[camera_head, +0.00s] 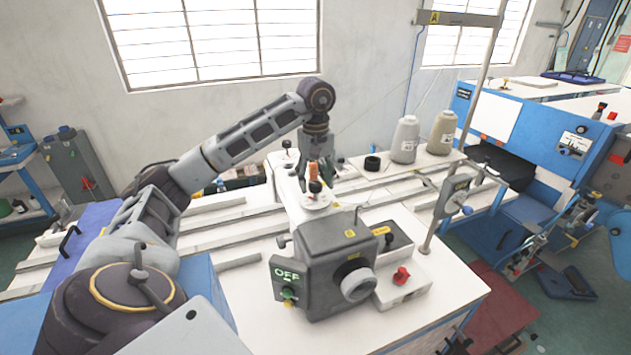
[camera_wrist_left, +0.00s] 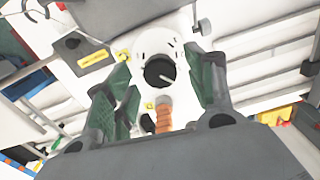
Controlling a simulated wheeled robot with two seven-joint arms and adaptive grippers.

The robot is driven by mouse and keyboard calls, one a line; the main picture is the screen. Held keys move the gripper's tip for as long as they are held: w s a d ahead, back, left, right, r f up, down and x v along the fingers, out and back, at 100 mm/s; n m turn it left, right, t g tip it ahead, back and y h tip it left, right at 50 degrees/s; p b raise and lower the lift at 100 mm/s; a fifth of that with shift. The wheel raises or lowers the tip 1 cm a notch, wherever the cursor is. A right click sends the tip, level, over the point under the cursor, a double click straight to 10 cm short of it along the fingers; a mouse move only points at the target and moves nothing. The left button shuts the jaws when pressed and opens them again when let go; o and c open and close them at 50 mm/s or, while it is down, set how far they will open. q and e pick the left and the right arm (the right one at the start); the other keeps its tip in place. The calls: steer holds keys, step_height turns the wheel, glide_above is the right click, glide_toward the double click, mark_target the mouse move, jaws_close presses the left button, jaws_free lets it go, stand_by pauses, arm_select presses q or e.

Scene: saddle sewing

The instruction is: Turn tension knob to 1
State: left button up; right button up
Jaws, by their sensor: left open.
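The tension knob (camera_head: 316,187) is a small black knob on a round white dial plate (camera_head: 317,202) on top of the white sewing machine. In the left wrist view the black knob (camera_wrist_left: 160,72) sits in the middle of the white plate (camera_wrist_left: 157,45), with dark marks too small to read. My left gripper (camera_head: 317,164) points down just above the knob. Its green-padded fingers (camera_wrist_left: 162,82) are open, one on each side of the knob in the wrist view. I cannot tell whether they touch it. An orange-brown ribbed part (camera_wrist_left: 163,118) shows between the fingers. My right gripper is not in view.
A grey motor housing (camera_head: 325,262) with a green OFF panel (camera_head: 286,273) stands in front. Beside it is a box with a red switch (camera_head: 401,276). Two thread cones (camera_head: 405,139) and a metal pole (camera_head: 463,130) stand to the right.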

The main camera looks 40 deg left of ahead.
arm_select(q)
steer(key=shift+f, duration=0.35)
steer(key=c, duration=1.1)
steer(key=shift+o, duration=0.2)
